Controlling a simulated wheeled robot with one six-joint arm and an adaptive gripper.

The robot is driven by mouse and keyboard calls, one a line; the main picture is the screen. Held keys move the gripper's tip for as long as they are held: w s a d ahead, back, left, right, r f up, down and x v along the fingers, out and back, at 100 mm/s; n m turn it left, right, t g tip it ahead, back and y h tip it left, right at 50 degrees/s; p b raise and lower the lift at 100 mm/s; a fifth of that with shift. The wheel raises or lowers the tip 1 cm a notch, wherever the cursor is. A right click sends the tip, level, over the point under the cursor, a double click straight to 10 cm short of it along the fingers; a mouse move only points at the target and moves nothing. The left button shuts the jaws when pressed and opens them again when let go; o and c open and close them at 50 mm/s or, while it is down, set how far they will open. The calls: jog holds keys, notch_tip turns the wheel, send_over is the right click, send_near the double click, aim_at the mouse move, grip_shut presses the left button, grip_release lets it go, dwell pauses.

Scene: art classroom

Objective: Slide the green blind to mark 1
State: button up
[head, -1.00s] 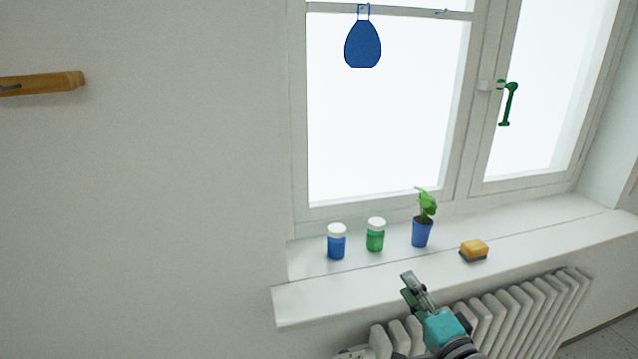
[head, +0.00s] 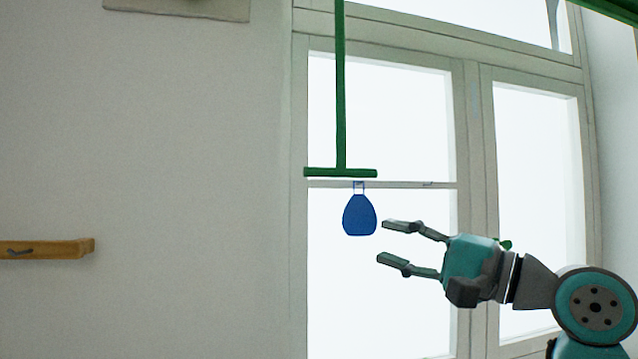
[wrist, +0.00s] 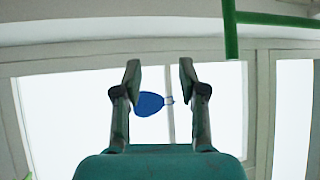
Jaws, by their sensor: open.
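A green T-shaped piece hangs before the window in the head view: a long upright rod (head: 341,90) with a short crossbar (head: 340,173) at its lower end. Whether it belongs to the green blind cannot be told. Its crossbar also shows at the upper right of the wrist view (wrist: 231,28). A second green bar (head: 608,10) cuts the top right corner of the head view. My gripper (head: 391,241) is open and empty, pointing left, below and right of the crossbar and apart from it. I can make out no mark 1.
A blue rounded thing (head: 359,215) hangs from the thin window bar, just left of my fingertips; in the wrist view it shows between them (wrist: 149,103). A wooden rail (head: 45,248) is on the left wall. The green window handle (head: 506,244) is mostly hidden behind my gripper.

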aim_at(327, 173)
jog(key=s+a+r+n+g, duration=0.25)
jog(key=s+r, duration=0.35)
jog(key=r, duration=0.3)
jog(key=shift+m, duration=0.35)
jog(key=x, duration=1)
jog(key=shift+w+d+r, duration=0.1)
jog(key=shift+w+d, duration=0.05)
jog(key=shift+w, duration=0.15)
jog(key=shift+y, duration=0.3)
grip_shut()
